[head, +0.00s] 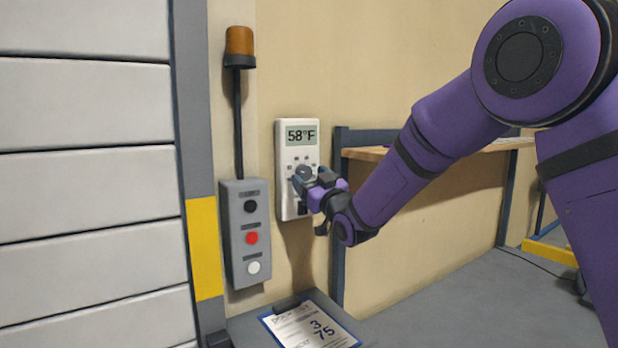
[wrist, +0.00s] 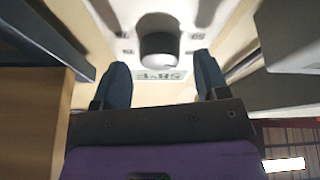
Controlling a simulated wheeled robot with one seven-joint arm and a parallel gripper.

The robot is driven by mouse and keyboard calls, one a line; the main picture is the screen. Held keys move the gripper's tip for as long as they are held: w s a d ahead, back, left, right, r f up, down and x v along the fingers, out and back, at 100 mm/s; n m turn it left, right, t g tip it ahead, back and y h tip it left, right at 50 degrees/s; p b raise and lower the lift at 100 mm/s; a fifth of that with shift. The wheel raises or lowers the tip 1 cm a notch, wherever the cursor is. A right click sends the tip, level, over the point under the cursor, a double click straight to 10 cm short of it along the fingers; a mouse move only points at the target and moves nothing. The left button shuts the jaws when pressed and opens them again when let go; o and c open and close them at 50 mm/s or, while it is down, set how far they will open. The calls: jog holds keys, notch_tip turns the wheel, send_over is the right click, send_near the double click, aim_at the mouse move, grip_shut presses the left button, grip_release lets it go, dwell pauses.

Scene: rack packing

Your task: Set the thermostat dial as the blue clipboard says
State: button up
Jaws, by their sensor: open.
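The white thermostat (head: 297,150) is fixed to the wall and its display reads 58°F. Its grey dial (head: 304,173) sits below the display, partly hidden by my gripper. In the wrist view the dial (wrist: 158,48) is just ahead, between and beyond the fingertips. My gripper (wrist: 161,75) is open and empty, its fingers apart on either side of the dial's line; I cannot tell whether they touch it. In the head view my gripper (head: 312,181) is right at the dial. The blue clipboard (head: 352,341) lies below, its paper showing a 3 and a 75.
A grey button box (head: 244,235) with black, red and white buttons hangs left of the thermostat, under an amber lamp (head: 239,46). A wooden-topped bench (head: 365,154) stands to the right. A shutter door (head: 85,150) fills the left side.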

jog(key=shift+w+a+r, duration=0.2)
jog(key=shift+w+a, duration=0.1)
jog(key=shift+w, duration=0.05)
jog(key=c, duration=0.9)
jog(key=shift+m, duration=0.4)
